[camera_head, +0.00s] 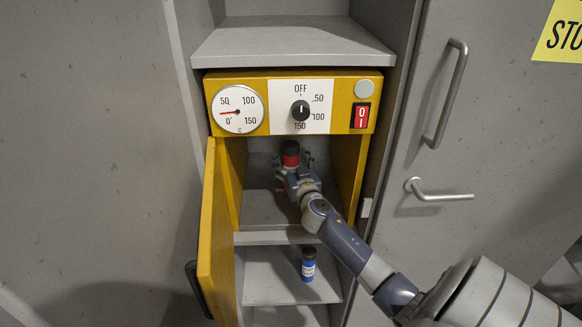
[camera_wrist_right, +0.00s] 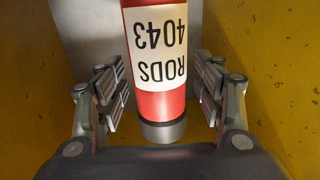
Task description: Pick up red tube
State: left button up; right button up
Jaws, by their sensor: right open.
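The red tube (camera_head: 290,156) stands inside the yellow oven-like box in the head view; its dark cap is at the top. In the right wrist view the red tube (camera_wrist_right: 165,104) has a white label reading "RODS 4043" upside down and a grey end. My right gripper (camera_head: 293,165) reaches into the box at the tube. In the right wrist view its open fingers (camera_wrist_right: 163,85) are on both sides of the tube, with gaps between them and it. My left gripper is not in view.
The yellow box (camera_head: 277,87) has a dial, a knob and a red switch. Its yellow door (camera_head: 216,240) stands open at the left. A blue tube (camera_head: 308,264) stands on the shelf (camera_head: 270,284) below. Grey cabinet doors (camera_head: 480,150) flank the right side.

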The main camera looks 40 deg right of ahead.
jog(key=shift+c, duration=0.6)
jog(key=c, duration=1.3)
